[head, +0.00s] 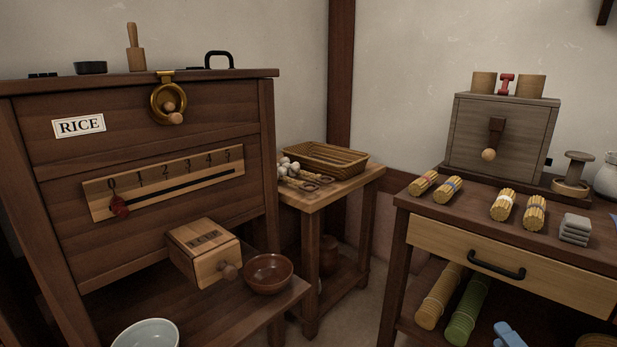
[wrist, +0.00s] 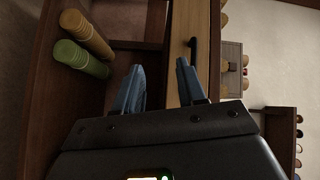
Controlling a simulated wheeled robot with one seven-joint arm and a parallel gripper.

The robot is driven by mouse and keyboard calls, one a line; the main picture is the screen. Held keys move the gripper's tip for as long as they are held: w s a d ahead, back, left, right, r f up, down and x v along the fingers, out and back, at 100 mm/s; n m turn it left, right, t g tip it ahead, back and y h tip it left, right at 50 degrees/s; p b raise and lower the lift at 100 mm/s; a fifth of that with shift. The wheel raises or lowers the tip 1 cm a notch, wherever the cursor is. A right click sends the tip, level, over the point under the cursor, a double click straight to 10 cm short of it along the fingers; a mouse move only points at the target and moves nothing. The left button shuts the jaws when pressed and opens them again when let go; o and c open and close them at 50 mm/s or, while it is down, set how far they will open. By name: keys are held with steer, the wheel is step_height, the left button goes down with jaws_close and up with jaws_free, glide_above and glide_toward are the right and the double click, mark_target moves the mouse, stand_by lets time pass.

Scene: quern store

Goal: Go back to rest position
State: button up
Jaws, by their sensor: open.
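My gripper (wrist: 158,82) is open, with its two blue fingers apart and nothing visible between them. In the wrist view it faces the right-hand table, whose pale drawer front (wrist: 184,20) with a black handle (wrist: 191,45) lies beyond the fingertips. In the head view one blue finger (head: 508,335) shows at the bottom right, in front of the table's lower shelf. The rest of my arm is mostly out of that view.
The right table (head: 400,200) holds straw bundles (head: 503,205), stacked grey blocks (head: 575,228) and a grey mill box (head: 500,135). Bamboo tubes (head: 467,308) lie below its closed drawer (head: 510,265). At left stands the RICE cabinet (head: 150,140), with bowls (head: 268,273) on its shelf.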

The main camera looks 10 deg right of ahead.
steer(key=s+a+f+n+g, duration=0.2)
steer(key=s+a+f+n, duration=0.1)
steer(key=s+a, duration=0.4)
steer(key=s+a+f+n+g, duration=0.1)
steer(key=s+a+f+n, duration=0.15)
steer(key=s+a, duration=0.45)
steer(key=s+a+r+n, duration=0.3)
steer(key=s+r, duration=0.1)
steer(key=s, duration=0.5)
steer(key=s+a+r+n, duration=0.3)
steer(key=s+r+n, duration=0.1)
steer(key=s, duration=0.5)
steer(key=s+a+r+n+y+p, duration=0.1)
steer(key=s+a+r+n, duration=0.1)
steer(key=r, duration=0.2)
steer(key=s+a+r+n+y, duration=0.1)
steer(key=s+a+r+n, duration=0.1)
steer(key=s+r, duration=0.15)
step_height(320, 180, up, 29)
steer(key=w+p, duration=0.1)
steer(key=p, duration=2.7)
steer(key=shift+d+f, duration=0.2)
steer(key=shift+d, duration=0.25)
